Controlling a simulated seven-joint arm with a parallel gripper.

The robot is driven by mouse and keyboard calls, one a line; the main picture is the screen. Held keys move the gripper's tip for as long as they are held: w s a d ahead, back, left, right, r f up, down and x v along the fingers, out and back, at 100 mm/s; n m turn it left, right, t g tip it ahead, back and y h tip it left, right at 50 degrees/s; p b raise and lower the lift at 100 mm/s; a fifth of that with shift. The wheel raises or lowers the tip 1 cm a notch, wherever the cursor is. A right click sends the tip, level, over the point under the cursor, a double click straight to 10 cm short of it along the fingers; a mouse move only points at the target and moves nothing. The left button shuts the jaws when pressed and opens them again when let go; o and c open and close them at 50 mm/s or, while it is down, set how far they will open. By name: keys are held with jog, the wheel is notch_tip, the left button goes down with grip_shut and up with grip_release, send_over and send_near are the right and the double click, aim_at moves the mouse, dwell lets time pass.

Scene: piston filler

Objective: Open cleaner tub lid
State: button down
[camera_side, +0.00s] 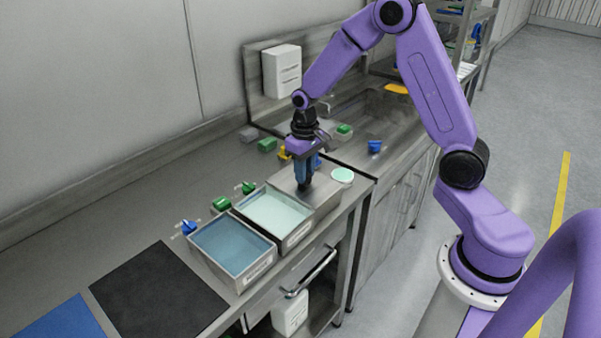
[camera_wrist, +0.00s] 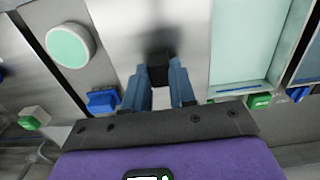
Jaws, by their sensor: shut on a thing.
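The tub with the steel lid (camera_side: 323,192) stands at the right end of the row of tubs on the counter. The lid covers it, and its bare steel top also shows in the wrist view (camera_wrist: 125,28). My gripper (camera_side: 304,184) points down over the lid. In the wrist view its blue fingers (camera_wrist: 160,80) are shut on the black handle (camera_wrist: 159,69) of the lid. The handle is mostly hidden by the fingers in the side view. I see no clear gap between lid and tub, and the inside is hidden.
Beside the lidded tub are an open pale green tub (camera_side: 272,215) and an open blue tub (camera_side: 233,250). A round white piece with a mint top (camera_side: 342,175) stands to the right. Green and blue valves line the back. A black mat (camera_side: 158,293) lies at front left.

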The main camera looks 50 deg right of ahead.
jog(key=c, duration=0.9)
grip_release()
jog(key=shift+r, duration=0.1)
notch_tip(320, 180, up, 17)
jog(key=shift+r, duration=0.15)
jog(key=shift+a, duration=0.1)
jog(key=s+a+f+n, duration=0.2)
jog(key=s+a+n, duration=0.4)
jog(key=s+a, duration=0.45)
jog(key=s+f+n, duration=0.1)
jog(key=s+n, duration=0.1)
jog(key=s, duration=0.4)
jog(key=s+d+f+n, duration=0.1)
jog(key=s+f+n, duration=0.1)
jog(key=s, duration=0.4)
jog(key=s+f+n, duration=0.1)
jog(key=s+n, duration=0.1)
jog(key=s, duration=0.4)
jog(key=shift+s+d+f+n, duration=0.15)
jog(key=shift+s+f+n, duration=0.05)
jog(key=shift+s+n, duration=0.15)
